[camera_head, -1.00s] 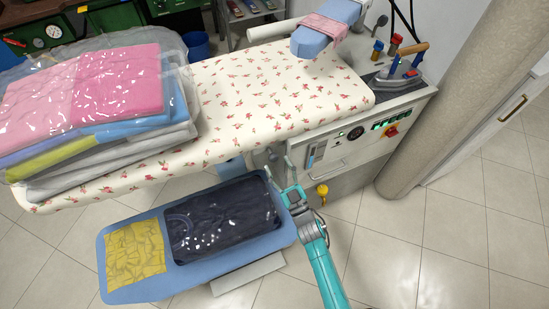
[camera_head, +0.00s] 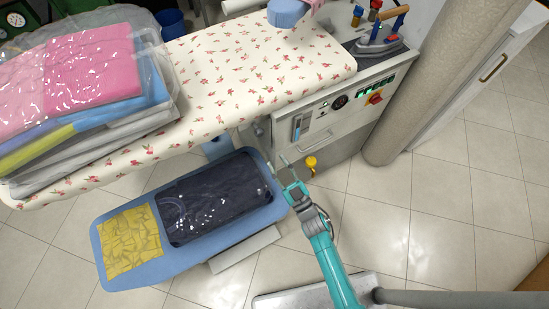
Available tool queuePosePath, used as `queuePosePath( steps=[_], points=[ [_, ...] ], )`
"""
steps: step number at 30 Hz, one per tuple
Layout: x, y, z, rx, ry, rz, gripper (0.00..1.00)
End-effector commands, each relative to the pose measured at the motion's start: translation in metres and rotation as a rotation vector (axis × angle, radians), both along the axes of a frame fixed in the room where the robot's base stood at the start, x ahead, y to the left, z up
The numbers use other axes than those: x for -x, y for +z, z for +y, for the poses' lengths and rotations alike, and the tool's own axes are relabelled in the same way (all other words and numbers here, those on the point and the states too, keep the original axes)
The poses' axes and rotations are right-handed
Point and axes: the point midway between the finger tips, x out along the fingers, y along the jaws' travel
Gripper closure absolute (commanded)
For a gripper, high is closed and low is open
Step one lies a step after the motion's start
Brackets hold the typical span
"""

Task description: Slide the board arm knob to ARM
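The front panel (camera_head: 345,103) of the ironing station is below the right end of the flowered board. A small upright slider plate (camera_head: 301,124) with a light blue-grey part is at the panel's left side; I take it for the board arm control. Its lettering and exact knob position are too small to read. My gripper (camera_head: 278,164) is below and left of this slider, beside the right end of the lower blue board. Its two fingers are spread apart with nothing seen between them. It appears apart from the panel.
A red knob (camera_head: 375,97) and green displays are farther right on the panel. The lower blue board (camera_head: 190,260) carries dark folded clothing and a yellow cloth. A beige column (camera_head: 420,105) stands at the right.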

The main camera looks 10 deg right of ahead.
Motion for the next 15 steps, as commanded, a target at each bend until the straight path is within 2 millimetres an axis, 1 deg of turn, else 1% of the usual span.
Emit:
queuePosePath(
  steps=[1, 3, 5, 9, 12, 15],
  points=[
    [-0.003, 0.001, 0.006, 0.019, 0.003, 0.008, 0.85],
    [-0.009, 0.002, 0.018, 0.062, 0.002, 0.035, 1.00],
    [-0.015, 0.002, 0.032, 0.120, -0.001, 0.067, 1.00],
    [-0.029, 0.004, 0.067, 0.290, -0.024, 0.148, 1.00],
    [-0.034, 0.007, 0.088, 0.418, -0.053, 0.196, 1.00],
    [-0.034, 0.014, 0.105, 0.538, -0.093, 0.238, 1.00]
  ],
)
